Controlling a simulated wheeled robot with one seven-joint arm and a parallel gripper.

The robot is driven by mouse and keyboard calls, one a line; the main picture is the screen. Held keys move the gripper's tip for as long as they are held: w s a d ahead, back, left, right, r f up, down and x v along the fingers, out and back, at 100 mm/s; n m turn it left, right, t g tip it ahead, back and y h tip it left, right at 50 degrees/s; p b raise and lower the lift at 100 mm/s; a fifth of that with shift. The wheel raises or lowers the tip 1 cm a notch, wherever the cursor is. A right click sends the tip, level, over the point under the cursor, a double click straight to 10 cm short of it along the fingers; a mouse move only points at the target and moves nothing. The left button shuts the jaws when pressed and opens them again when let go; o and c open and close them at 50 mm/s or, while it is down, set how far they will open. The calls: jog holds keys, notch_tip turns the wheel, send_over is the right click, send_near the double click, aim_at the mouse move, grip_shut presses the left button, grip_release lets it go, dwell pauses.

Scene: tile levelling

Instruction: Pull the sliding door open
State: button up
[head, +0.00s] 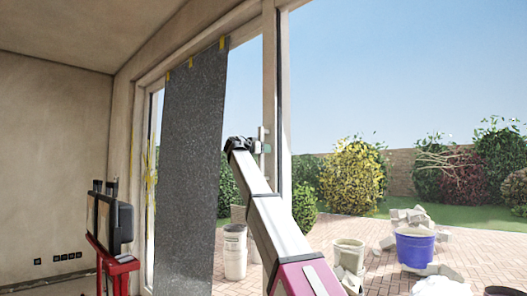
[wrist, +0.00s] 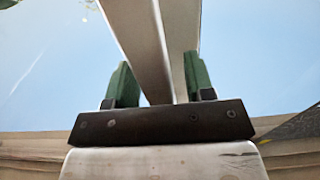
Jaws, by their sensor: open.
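The sliding door (head: 270,75) is a tall glazed door with a pale upright frame, standing in the middle of the head view. A small light handle (head: 262,132) shows on its frame beside my gripper (head: 258,148), which is at the end of my raised arm. In the wrist view my gripper (wrist: 160,82) has two green fingers set apart, with a pale bar (wrist: 137,45) running up between them. The fingers stand on either side of the bar. Whether either finger touches it I cannot tell. The fingertips are small and partly hidden in the head view.
A dark speckled sheet (head: 190,160) with yellow tape covers glass left of my arm. A red stand (head: 108,262) with a black device is at the left. Outside are buckets (head: 349,256), a blue tub (head: 414,250) of rubble, brick paving and shrubs.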

jog(key=shift+w+d, duration=0.25)
jog(key=shift+w, duration=0.05)
jog(key=shift+c, duration=0.3)
jog(key=shift+d, duration=0.1)
grip_shut()
